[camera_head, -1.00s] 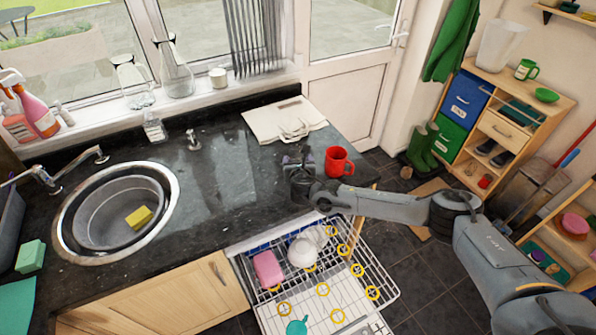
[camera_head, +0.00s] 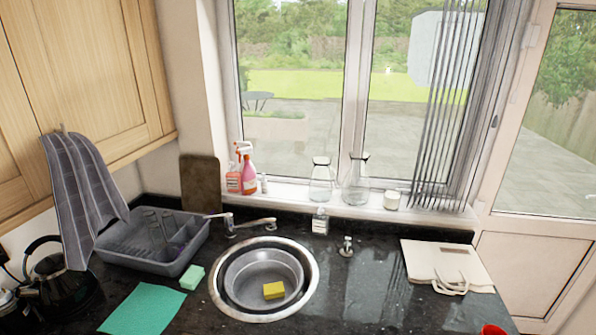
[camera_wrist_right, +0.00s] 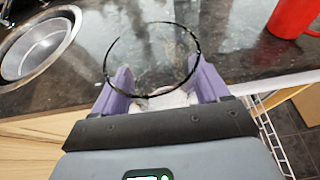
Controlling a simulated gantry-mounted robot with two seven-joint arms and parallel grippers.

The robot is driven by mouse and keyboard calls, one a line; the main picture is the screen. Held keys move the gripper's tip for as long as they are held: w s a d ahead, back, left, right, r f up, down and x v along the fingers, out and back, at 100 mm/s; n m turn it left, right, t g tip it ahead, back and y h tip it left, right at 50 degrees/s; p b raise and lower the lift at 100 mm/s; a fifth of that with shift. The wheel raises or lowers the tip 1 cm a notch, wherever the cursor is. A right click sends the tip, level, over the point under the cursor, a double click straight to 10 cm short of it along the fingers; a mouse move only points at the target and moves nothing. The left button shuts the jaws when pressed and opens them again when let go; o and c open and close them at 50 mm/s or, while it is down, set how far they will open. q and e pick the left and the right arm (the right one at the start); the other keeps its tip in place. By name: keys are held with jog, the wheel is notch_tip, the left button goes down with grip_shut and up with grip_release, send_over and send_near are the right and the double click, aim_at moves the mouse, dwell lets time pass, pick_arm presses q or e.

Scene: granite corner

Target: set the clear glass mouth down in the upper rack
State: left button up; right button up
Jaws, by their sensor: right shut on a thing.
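In the right wrist view, my right gripper (camera_wrist_right: 165,88) is shut on the clear glass (camera_wrist_right: 150,58), with a purple finger on each side. The glass's dark round rim shows in front of the fingers, above the granite counter; much of its clear body is hard to make out. A few white wires of the dishwasher rack (camera_wrist_right: 268,135) show at the lower right, below the counter edge. The head view looks toward the window and shows neither the rack nor my right gripper. My left gripper is in neither current view.
A red mug (camera_wrist_right: 292,16) stands on the counter near the right gripper; its top also shows in the head view (camera_head: 492,330). The sink (camera_head: 264,280) holds a yellow sponge (camera_head: 273,290). A grey drainer (camera_head: 150,262) stands left of it.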

pick_arm(q)
jog(key=shift+r, duration=0.3)
pick_arm(e)
jog(key=s+a+r+n+y, duration=0.1)
jog(key=a+r+n+y, duration=0.1)
jog(key=a+r, duration=0.3)
notch_tip(320, 180, up, 2)
jog(key=shift+s+a+r+n+y, duration=0.1)
jog(key=shift+s+a+n+y, duration=0.3)
jog(key=shift+y, duration=0.2)
jog(key=shift+w+t, duration=0.1)
jog(key=shift+t, duration=0.2)
pick_arm(q)
notch_tip(320, 180, up, 4)
jog(key=p, duration=0.3)
jog(key=shift+f, duration=0.25)
pick_arm(e)
jog(key=m, duration=1.2)
jog(key=shift+d, duration=0.1)
pick_arm(q)
jog(key=shift+a, duration=0.1)
